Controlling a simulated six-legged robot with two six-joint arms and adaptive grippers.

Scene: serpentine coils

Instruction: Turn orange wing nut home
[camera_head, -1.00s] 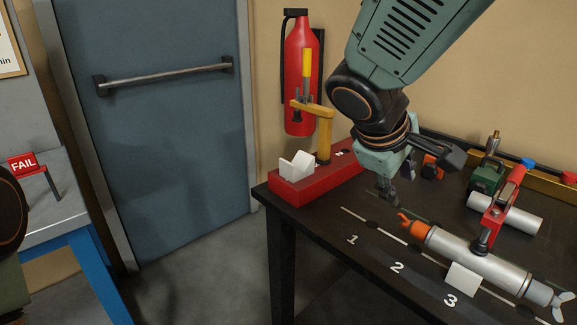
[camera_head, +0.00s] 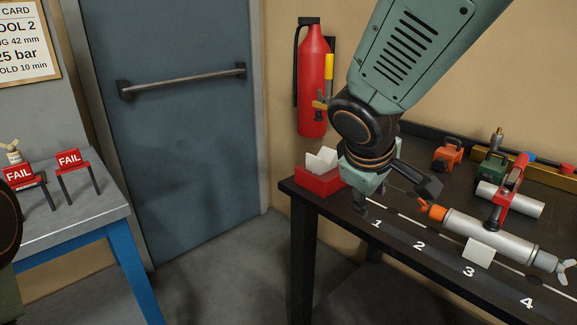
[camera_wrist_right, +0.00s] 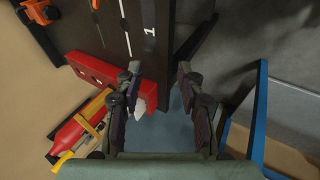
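The orange wing nut (camera_head: 423,205) sits on the orange collar (camera_head: 436,213) at the left end of a silver cylinder (camera_head: 485,233). My left gripper is not in view.
A red base (camera_head: 318,182) with a white V-block (camera_head: 321,160) stands at the bench's left end, partly hidden by my arm. A red extinguisher (camera_head: 313,80) hangs behind. Orange and green devices (camera_head: 448,155) stand at the back. A grey table (camera_head: 100,215) with FAIL signs is left; floor lies between.

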